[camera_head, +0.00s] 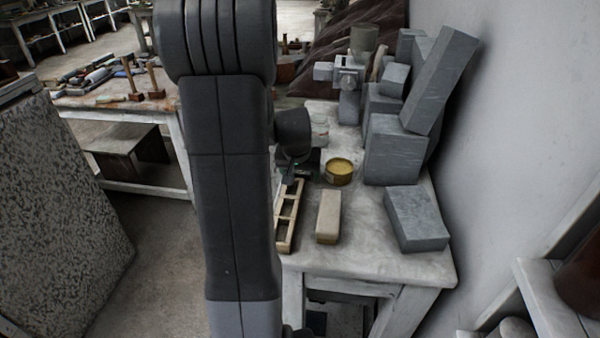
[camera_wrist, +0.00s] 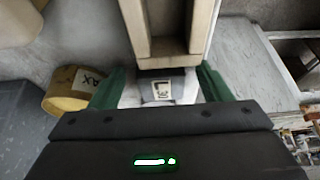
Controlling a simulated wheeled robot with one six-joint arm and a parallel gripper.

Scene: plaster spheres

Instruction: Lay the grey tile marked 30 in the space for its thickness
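My gripper (camera_wrist: 160,84) shows in the wrist view with its two green fingers apart, just short of the near end of a wooden rack. A small grey tile (camera_wrist: 147,97) with a pale label lies between the fingers. Pale strips show between it and each finger. The mark on the label is too small to read. The wooden rack with several spaces (camera_wrist: 144,22) runs away from the fingers. In the head view the rack (camera_head: 285,232) lies at the table's left edge, partly behind my arm. My fingers are mostly hidden there.
A yellow wax tin (camera_wrist: 62,103) stands left of the fingers, also in the head view (camera_head: 339,173). A pale two-tone block (camera_head: 328,214) lies right of the rack. A grey block (camera_head: 416,218) and stacked grey blocks (camera_head: 393,150) stand along the wall side.

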